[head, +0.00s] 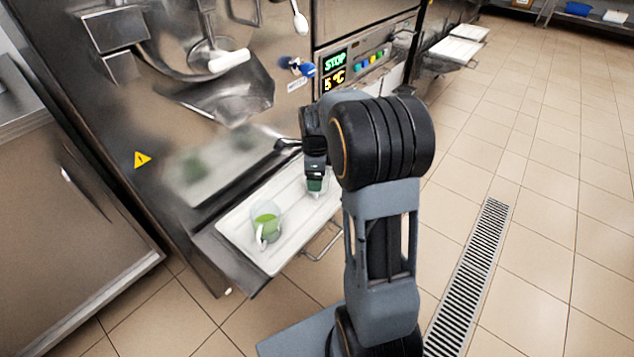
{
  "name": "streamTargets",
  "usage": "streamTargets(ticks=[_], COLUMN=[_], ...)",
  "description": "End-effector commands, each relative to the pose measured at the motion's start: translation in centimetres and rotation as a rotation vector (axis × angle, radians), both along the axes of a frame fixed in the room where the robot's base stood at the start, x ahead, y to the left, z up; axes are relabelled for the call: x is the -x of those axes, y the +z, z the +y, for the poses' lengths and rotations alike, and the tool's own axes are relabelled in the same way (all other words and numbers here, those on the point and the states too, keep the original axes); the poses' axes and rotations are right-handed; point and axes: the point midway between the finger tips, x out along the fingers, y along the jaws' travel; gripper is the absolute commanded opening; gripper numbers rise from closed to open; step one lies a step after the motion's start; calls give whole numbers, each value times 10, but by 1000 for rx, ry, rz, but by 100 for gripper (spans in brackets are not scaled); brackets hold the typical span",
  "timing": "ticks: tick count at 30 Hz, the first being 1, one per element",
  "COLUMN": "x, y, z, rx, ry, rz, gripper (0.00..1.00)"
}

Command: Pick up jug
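A jug (266,228) with a pale handle and green contents or green inside stands upright on a white tray (248,252) in front of the freezer. My arm reaches over the tray from the right. My gripper (315,182) is above the right part of the tray, to the right of the jug and apart from it. A small green and whitish thing shows at the gripper's lower end; I cannot tell whether it is held or stands behind it. The fingers are mostly hidden by my own arm and too small to read.
The freezer's steel front (165,120) rises behind the tray, with a spout (228,62) and a lit control panel (350,68). A metal handle (322,243) juts from the tray's front. A steel cabinet (65,225) stands left. Tiled floor with a drain (468,280) is clear at right.

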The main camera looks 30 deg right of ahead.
Motion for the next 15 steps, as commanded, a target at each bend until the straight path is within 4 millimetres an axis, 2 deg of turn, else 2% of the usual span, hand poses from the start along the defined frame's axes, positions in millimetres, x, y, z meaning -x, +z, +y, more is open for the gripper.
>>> streamTargets(ticks=[3, 7, 15], x=[1, 1, 1], y=[-21, -36, -39], z=[0, 0, 0], rx=[-1, -1, 0], ry=[0, 0, 0], rz=[4, 3, 0], gripper=[80, 80, 80])
